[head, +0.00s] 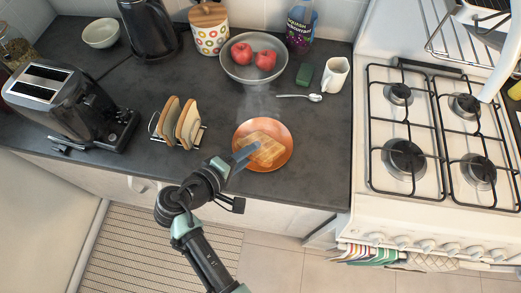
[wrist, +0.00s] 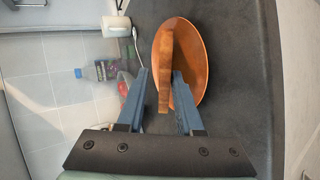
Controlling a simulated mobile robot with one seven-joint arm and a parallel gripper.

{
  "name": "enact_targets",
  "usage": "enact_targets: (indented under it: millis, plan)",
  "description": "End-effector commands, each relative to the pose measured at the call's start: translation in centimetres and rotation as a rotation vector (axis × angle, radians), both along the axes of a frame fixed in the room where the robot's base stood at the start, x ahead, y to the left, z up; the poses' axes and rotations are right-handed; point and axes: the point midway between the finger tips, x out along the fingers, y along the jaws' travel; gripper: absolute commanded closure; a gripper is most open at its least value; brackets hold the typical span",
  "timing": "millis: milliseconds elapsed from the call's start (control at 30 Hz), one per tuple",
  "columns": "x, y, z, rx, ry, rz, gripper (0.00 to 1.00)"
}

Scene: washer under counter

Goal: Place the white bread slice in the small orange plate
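The small orange plate (head: 286,159) is on the dark counter near its front edge. A light-brown bread slice (head: 263,150) is at the plate, inside its rim as seen from the head; it also shows nearly edge-on in the wrist view (wrist: 166,65). I cannot tell whether it rests fully on the plate. My gripper (head: 245,156) is at the plate's left side, beside the slice. In the wrist view its blue fingers (wrist: 160,78) are apart, with the slice's near end between them and a gap on the left. More bread slices (head: 189,123) stand in a rack.
The toaster (head: 62,105) and rack (head: 155,125) stand left of the plate. Behind are a bowl of red apples (head: 233,70), a spoon (head: 300,96), a green sponge (head: 304,75) and a white mug (head: 336,75). The stove (head: 430,210) is right. Counter right of the plate is clear.

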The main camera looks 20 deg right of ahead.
Motion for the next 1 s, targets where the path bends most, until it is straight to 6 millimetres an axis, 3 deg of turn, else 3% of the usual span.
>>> enact_targets:
  millis: [600,1000]
  plan:
    - [-2.6,5.6,3.7,-0.001,0.0,0.003,0.65]
    - [-3.0,6.2,3.8,-0.001,0.0,0.0,0.65]
